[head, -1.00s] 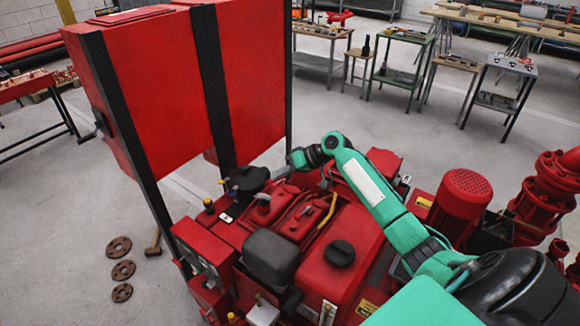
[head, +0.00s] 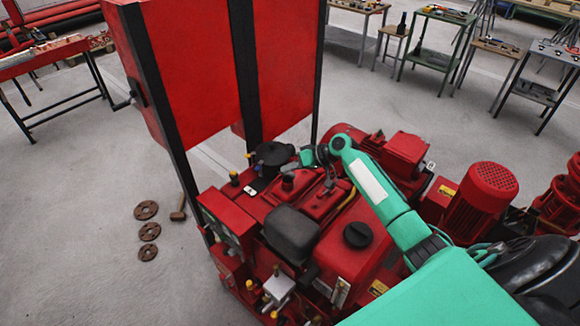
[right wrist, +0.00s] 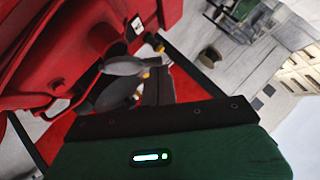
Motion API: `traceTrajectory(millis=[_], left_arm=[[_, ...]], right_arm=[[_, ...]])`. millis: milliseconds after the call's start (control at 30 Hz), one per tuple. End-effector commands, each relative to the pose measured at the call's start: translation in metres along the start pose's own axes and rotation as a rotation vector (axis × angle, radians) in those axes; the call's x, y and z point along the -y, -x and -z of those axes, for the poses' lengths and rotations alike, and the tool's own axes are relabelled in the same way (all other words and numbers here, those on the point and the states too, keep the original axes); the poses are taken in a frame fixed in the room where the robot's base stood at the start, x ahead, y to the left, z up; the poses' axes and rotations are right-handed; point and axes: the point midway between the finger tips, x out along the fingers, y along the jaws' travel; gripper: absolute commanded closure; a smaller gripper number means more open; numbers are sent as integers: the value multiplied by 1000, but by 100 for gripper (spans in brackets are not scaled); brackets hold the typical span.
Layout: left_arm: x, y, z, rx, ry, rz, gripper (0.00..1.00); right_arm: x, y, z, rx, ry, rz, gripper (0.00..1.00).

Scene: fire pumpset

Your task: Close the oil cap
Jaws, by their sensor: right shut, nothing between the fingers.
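The red engine (head: 325,205) stands before me. On its top a small dark cap (head: 288,182) sits at the left, and a larger round black cap (head: 358,235) sits flat on the red tank nearer me; I cannot tell for sure which is the oil cap. My right gripper (head: 297,163) is shut and empty, just behind and right of the small cap, beside the black canister (head: 273,153). Its fingers also show in the right wrist view (right wrist: 157,85), next to a dark grey rounded part (right wrist: 125,66). Fingertip contact is hidden. My left gripper is not in view.
A tall red panel (head: 200,75) on black posts rises behind the engine. A red motor (head: 480,200) is at the right. Rusty flanges (head: 148,231) and a hammer (head: 180,208) lie on the open floor at left.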

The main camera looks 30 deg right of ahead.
Motion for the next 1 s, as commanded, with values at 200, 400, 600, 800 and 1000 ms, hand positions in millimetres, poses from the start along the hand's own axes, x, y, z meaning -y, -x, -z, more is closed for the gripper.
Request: traceTrajectory(millis=[200, 400, 600, 800, 1000], left_arm=[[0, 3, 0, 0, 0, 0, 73], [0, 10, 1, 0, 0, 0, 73], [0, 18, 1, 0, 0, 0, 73], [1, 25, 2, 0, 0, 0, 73], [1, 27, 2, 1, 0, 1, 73]], right_arm=[[3, -3, -4, 1, 48, -47, 100], [7, -10, -10, 2, 144, -140, 100], [10, -18, -19, 1, 257, -253, 100], [9, -27, -28, 1, 359, -355, 100], [7, -33, -34, 0, 386, -386, 100]])
